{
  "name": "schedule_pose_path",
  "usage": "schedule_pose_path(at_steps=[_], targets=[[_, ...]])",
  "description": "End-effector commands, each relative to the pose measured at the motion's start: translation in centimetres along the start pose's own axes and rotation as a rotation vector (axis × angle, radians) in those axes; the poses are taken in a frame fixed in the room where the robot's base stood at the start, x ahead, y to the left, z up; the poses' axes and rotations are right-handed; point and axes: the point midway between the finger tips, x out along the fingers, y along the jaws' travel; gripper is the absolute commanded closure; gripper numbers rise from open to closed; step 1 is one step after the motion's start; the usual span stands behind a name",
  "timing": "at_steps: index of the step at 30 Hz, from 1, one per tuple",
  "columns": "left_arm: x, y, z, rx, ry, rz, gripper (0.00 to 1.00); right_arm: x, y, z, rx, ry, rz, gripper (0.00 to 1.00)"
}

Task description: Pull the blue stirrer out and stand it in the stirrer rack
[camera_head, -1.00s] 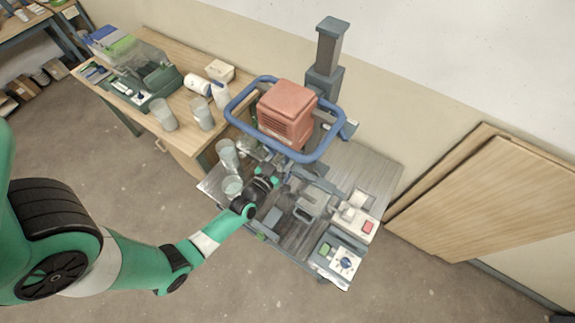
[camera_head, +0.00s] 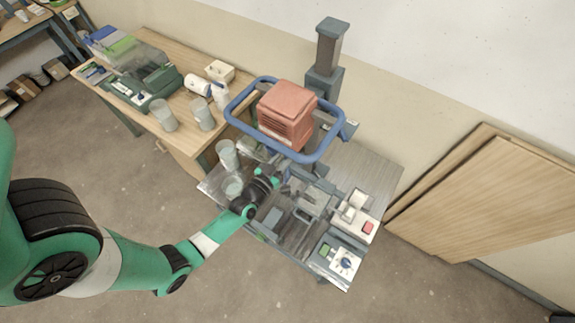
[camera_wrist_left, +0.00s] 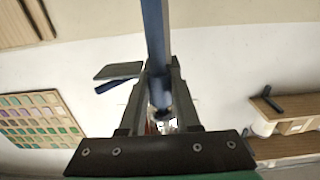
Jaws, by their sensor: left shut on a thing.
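My left gripper (camera_head: 275,177) is over the near part of the metal bench, in front of the post. In the left wrist view, its fingers (camera_wrist_left: 160,80) are shut on a blue bar, which I take as the blue stirrer (camera_wrist_left: 155,35). The bar runs up out of the top of that view, and its lower end shows between the fingers. In the head view I cannot make out the stirrer beside the gripper. Translucent buckets (camera_head: 227,154) and (camera_head: 233,187) stand left of the gripper. I cannot tell the stirrer rack with certainty. My right gripper is out of view.
A blue ring rail (camera_head: 240,97) surrounds a red vented box (camera_head: 287,108) just behind the gripper. A control box with a knob (camera_head: 345,262) and a device with a red button (camera_head: 367,227) stand at the right. A wooden table (camera_head: 190,52) adjoins at left.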

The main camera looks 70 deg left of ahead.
Motion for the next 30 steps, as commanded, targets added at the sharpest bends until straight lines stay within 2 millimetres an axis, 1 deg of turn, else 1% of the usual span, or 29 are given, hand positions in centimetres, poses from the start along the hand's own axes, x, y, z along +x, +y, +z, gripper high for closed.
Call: schedule_pose_path(at_steps=[8,30], targets=[[0.0,0.0,0.3,0.0,-0.001,0.0,1.0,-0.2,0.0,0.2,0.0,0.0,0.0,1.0],[0.0,0.0,2.9,0.0,0.0,0.0,1.0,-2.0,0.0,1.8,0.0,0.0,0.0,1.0]])
